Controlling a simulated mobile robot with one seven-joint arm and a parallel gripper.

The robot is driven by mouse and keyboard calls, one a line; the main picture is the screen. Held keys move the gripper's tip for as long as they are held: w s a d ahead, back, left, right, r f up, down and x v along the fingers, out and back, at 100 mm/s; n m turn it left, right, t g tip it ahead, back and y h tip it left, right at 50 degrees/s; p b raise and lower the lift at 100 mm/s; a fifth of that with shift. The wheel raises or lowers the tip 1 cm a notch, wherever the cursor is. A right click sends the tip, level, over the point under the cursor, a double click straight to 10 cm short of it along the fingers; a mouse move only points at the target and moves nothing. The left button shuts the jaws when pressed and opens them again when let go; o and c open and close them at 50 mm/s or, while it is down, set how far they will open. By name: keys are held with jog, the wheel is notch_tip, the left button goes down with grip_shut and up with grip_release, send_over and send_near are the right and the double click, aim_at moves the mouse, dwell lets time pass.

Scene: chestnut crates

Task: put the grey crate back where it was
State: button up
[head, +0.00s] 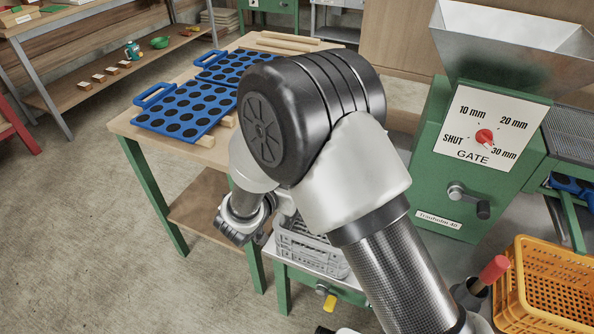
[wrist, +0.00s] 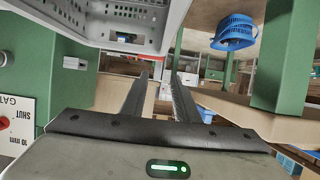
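The grey crate (head: 310,255) has slatted, perforated walls. In the head view it sits low on a green-framed stand, below the green gate machine, and my arm hides part of it. In the wrist view the grey crate (wrist: 112,32) fills the upper left, with its wall and rim close to the camera. My gripper (wrist: 160,82) shows two dark fingers apart, with a gap and nothing held between them. The crate lies to the left of and above the fingers in that view, not between them. In the head view my arm hides the fingers.
The green machine (head: 455,190) with a gate dial stands at right. A wooden table (head: 205,155) holding blue trays (head: 185,110) is at left. An orange crate (head: 545,295) is at lower right. Floor at left is clear.

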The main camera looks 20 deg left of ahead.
jog(key=v, duration=0.8)
jog(key=shift+s+p, duration=0.3)
jog(key=shift+s, duration=0.05)
jog(key=shift+r, duration=0.1)
jog(key=w+d+r+m+g+h, duration=0.15)
jog(key=d+r, duration=0.35)
jog(key=d, duration=0.5)
jog(key=w+d+r+g+h, duration=0.1)
jog(key=d+r+g+h, duration=0.25)
jog(key=d, duration=0.65)
jog(key=w+d+r+m+g+h, duration=0.15)
jog(key=d+r, duration=0.35)
jog(key=d, duration=0.5)
jog(key=s+d+r+n+y, duration=0.1)
jog(key=s+d+r+y, duration=0.2)
jog(key=s+d, duration=0.2)
jog(key=s+d+r+n+g+y, duration=0.1)
jog(key=s+d+r+n+y, duration=0.1)
jog(key=s, duration=0.8)
jog(key=d+r+y, duration=0.1)
jog(key=d+r, duration=0.1)
jog(key=d, duration=0.1)
jog(key=shift+d+r, duration=0.2)
